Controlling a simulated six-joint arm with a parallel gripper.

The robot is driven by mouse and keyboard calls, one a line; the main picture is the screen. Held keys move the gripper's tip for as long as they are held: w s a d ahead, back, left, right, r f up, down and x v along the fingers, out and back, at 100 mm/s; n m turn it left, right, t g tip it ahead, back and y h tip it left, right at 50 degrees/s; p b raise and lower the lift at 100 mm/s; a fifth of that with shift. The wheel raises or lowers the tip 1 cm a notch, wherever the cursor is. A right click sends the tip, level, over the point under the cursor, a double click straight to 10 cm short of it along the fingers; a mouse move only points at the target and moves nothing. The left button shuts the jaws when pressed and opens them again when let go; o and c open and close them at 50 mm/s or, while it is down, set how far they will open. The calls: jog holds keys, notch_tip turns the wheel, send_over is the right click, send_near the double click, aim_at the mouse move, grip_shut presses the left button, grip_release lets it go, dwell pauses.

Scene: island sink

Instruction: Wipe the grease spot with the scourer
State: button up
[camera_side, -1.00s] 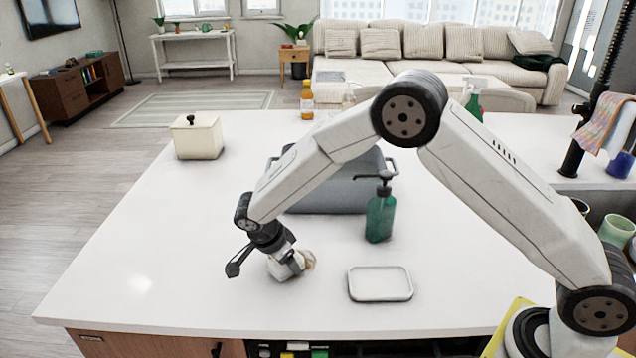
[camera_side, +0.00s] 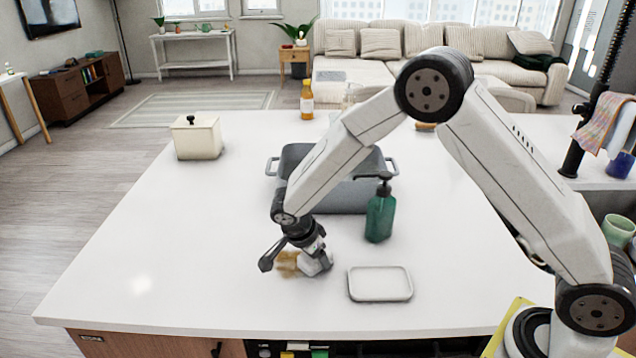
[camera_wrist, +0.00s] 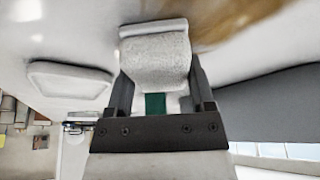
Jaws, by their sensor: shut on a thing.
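My gripper (camera_side: 306,247) is shut on the scourer (camera_side: 318,264), a pale grey-white block with a rough face. In the wrist view the scourer (camera_wrist: 157,60) sits between the two dark fingers (camera_wrist: 157,92), with a bit of green behind it. The brown grease spot (camera_side: 288,264) lies on the white counter just left of the scourer, partly hidden behind my gripper. In the wrist view the spot (camera_wrist: 235,18) is a blurred brown smear at the top. The scourer is low, at the counter surface; I cannot tell whether it presses on it.
A white tray (camera_side: 380,297) lies close to the right of the scourer. A green soap bottle (camera_side: 380,215) stands behind the tray. A grey basin (camera_side: 345,198) with handles is behind my gripper. A cream canister (camera_side: 197,139) stands back left. The counter's left side is clear.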

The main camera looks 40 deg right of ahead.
aim_at(281, 262)
jog(key=shift+w+a, duration=0.65)
jog(key=shift+w+a+f, duration=0.1)
jog(key=shift+w+a, duration=2.25)
jog(key=shift+a, duration=0.1)
jog(key=shift+w+a, duration=1.05)
jog(key=shift+w+d, duration=0.55)
jog(key=shift+d, duration=0.15)
jog(key=shift+s+d, duration=4.05)
jog(key=shift+s, duration=0.1)
jog(key=shift+s+d, duration=0.15)
jog(key=shift+s, duration=0.05)
notch_tip(281, 262, up, 2)
jog(key=shift+w+r, duration=0.1)
jog(key=shift+w, duration=0.05)
jog(key=shift+r, duration=3.05)
